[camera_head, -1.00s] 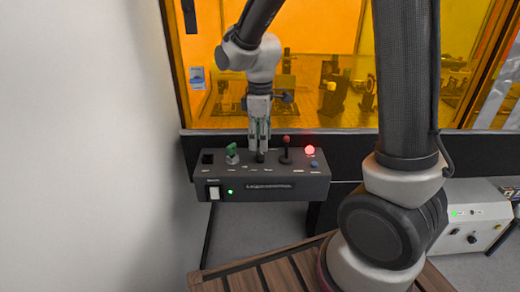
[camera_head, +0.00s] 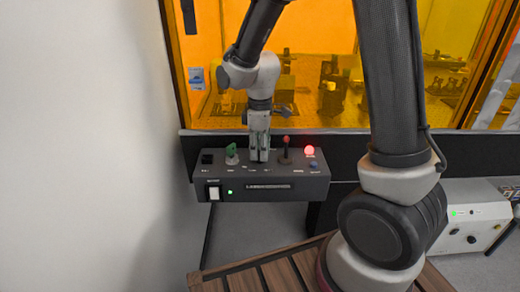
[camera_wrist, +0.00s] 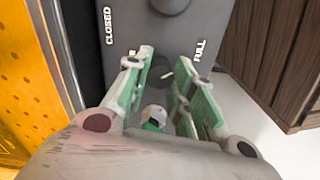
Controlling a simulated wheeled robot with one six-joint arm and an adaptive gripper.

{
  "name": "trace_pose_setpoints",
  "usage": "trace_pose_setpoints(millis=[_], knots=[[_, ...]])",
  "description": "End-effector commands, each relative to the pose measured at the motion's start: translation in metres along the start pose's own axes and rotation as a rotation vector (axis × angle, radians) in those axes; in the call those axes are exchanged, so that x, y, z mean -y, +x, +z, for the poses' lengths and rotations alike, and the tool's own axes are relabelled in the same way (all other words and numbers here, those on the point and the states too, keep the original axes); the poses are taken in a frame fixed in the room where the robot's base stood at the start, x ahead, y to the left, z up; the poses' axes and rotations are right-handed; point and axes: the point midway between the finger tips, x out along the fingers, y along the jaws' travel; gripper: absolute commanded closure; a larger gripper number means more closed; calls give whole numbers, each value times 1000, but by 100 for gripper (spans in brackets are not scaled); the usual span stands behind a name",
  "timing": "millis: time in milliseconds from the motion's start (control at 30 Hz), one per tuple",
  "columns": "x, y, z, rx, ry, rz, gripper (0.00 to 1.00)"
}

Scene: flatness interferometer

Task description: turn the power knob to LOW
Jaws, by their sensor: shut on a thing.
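The control box (camera_head: 262,190) is a dark slanted panel below the amber window. My gripper (camera_head: 260,157) points down at its middle, between a green-topped control and a red-tipped lever. In the wrist view, my gripper's two green-grey fingers (camera_wrist: 165,85) are shut on the dark power knob (camera_wrist: 162,72), one finger on each side. A short white mark shows on the knob, but its exact direction is hard to read. "FULL" is printed to the right of the fingers; another label at the left is mostly hidden. In the head view my fingers hide the knob.
The green-topped control (camera_head: 231,154) stands left of my gripper and the red-tipped lever (camera_head: 286,148) close on its right. A lit red lamp (camera_head: 309,150) and a blue button (camera_head: 313,164) are at the panel's right. The amber window (camera_head: 320,70) stands behind.

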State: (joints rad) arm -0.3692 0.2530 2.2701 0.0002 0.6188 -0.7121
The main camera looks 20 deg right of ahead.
Motion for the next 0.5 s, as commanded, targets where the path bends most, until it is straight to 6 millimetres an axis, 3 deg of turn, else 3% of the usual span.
trace_pose_setpoints(millis=[267,500], knots=[[0,0,0,0,57,1,99],[0,0,0,-1,214,1,99]])
